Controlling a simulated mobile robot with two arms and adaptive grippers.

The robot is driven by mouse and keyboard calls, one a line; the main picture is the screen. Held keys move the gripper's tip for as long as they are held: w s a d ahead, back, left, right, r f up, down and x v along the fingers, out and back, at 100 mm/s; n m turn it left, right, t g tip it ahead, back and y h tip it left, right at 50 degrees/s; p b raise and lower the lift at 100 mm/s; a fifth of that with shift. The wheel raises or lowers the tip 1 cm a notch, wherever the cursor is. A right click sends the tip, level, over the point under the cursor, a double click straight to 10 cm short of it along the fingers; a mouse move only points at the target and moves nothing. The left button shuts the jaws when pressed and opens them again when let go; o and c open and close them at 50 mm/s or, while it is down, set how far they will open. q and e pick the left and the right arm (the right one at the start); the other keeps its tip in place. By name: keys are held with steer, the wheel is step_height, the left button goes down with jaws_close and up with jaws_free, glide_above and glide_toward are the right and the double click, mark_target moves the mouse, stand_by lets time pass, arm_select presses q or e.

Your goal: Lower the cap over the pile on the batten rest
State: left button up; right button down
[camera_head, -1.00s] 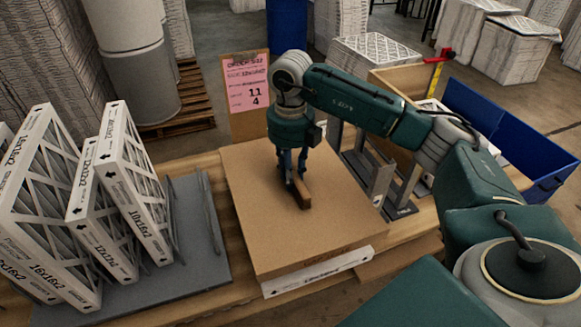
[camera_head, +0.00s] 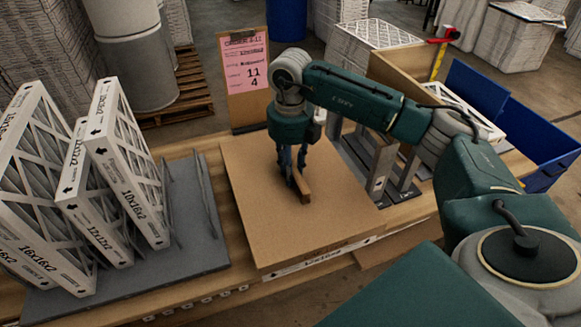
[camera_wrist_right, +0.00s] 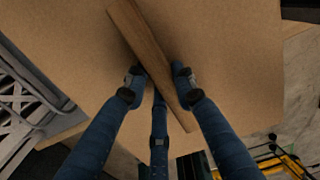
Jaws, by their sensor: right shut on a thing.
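The cap is a broad brown board cap (camera_head: 262,220) with a wooden bar handle (camera_head: 304,191) on top. My right gripper (camera_head: 294,172) is shut on this handle near the cap's middle; the right wrist view shows the fingers (camera_wrist_right: 158,78) on both sides of the bar (camera_wrist_right: 140,38). The cap covers the pile, and only a thin white, printed filter edge (camera_head: 312,263) of the pile shows below the cap's front side. The cap looks nearly level. The batten rest is hidden under the pile and cap. My left gripper is out of view.
White-framed filters (camera_head: 127,165) stand tilted in a grey rack (camera_head: 190,258) at left. A clipboard with a pink order sheet (camera_head: 244,62) stands behind the cap. A grey metal stand (camera_head: 376,180), a wooden box and a blue bin (camera_head: 530,150) are at right.

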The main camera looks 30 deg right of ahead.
steer(key=shift+f+b, duration=1.1)
steer(key=shift+f, duration=0.6)
steer(key=c, duration=1.3)
jaws_free()
steer(key=shift+c, duration=0.2)
step_height(320, 180, up, 12)
steer(key=shift+r, duration=0.1)
steer(key=shift+a, duration=0.1)
